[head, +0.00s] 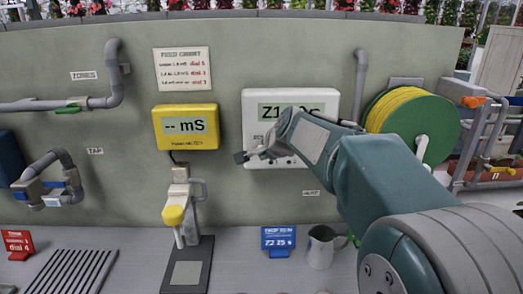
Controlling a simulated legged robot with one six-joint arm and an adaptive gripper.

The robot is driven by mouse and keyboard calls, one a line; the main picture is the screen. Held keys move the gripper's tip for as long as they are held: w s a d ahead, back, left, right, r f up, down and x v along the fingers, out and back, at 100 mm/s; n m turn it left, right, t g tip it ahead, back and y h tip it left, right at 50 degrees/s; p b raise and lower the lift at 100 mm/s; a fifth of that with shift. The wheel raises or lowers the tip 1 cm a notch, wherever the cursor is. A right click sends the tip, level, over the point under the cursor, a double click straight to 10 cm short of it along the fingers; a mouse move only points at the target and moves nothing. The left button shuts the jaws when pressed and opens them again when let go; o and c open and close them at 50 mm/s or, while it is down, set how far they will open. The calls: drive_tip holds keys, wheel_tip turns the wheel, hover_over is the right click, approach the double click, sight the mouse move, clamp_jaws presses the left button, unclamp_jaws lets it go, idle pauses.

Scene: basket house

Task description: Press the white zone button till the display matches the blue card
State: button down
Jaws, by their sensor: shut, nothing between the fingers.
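The white control box (330,103) hangs on the wall right of centre. Its display reads "Z1" at the left; my gripper and arm cover the middle of the display and much of the panel below. Small marks show along the lower panel, but I cannot make out the white zone button. My gripper (241,157) is shut and empty at the box's lower left side; I cannot tell whether it touches. The blue card (278,238) stands on the counter below the box and seems to read "Z2 25" on its lower line.
A yellow meter (186,127) reading "-- mS" hangs left of the box, above a probe with a yellow end (174,215). A grey jug (320,247) stands right of the card. A green hose reel (430,125) is on the right. A red card (18,244) stands far left.

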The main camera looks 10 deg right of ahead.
drive_tip(key=shift+w+d, duration=0.1)
drive_tip(key=shift+w, duration=0.1)
drive_tip(key=shift+w+d, duration=0.1)
drive_tip(key=shift+w, duration=0.35)
idle(0.7)
drive_tip(key=shift+s, duration=0.15)
drive_tip(key=shift+s+a, duration=0.2)
drive_tip(key=shift+s, duration=0.5)
drive_tip(key=s, duration=0.2)
drive_tip(key=s+a, duration=0.1)
drive_tip(key=s, duration=0.2)
idle(0.4)
idle(0.4)
